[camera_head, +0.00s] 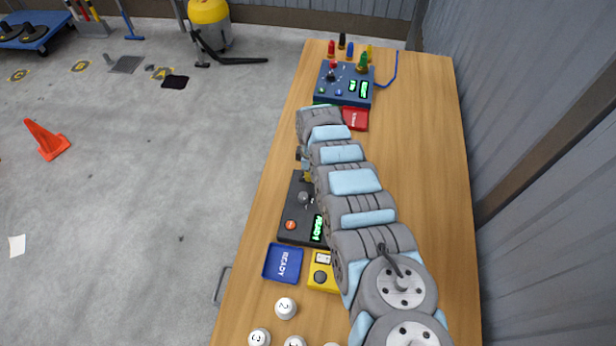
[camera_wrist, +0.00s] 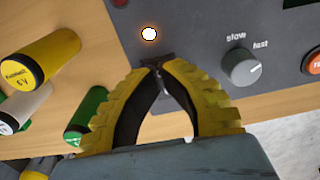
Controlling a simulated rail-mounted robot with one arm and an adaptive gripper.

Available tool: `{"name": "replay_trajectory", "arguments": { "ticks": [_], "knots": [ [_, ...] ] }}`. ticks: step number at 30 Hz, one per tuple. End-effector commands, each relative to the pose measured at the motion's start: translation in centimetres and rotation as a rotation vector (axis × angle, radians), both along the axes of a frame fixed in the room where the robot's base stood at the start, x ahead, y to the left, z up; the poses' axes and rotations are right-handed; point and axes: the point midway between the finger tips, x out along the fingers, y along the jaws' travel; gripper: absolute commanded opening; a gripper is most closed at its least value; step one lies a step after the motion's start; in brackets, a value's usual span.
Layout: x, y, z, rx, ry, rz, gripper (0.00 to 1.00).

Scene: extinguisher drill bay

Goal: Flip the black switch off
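The black control box (camera_head: 292,225) lies on the wooden table in the head view, partly covered by my arm. In the wrist view its dark panel (camera_wrist: 195,22) fills the top, with a lit lamp (camera_wrist: 149,34) and a grey slow/fast knob (camera_wrist: 240,67). A small black piece that looks like the switch (camera_wrist: 158,58) shows at the panel's near edge, right at my fingertips. In the head view my gripper (camera_head: 307,175) is mostly hidden.
In the wrist view, a yellow cylinder (camera_wrist: 42,60), a white one (camera_wrist: 25,105) and a green one (camera_wrist: 88,112) lie left of my fingers. In the head view, a blue box (camera_head: 340,95), red tray (camera_head: 355,119), blue tray (camera_head: 283,263) and yellow device (camera_head: 320,277) share the table.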

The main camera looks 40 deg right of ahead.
Motion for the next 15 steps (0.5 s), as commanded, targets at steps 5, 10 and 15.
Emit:
{"name": "replay_trajectory", "arguments": {
  "ticks": [5,10,15],
  "knots": [
    [0.0,0.01,-0.28,0.0,0.0,0.0,0.0],
    [0.02,0.01,-0.48,0.0,0.0,0.0,0.0],
    [0.01,0.02,-0.69,0.0,0.0,0.0,0.0]
  ]
}}
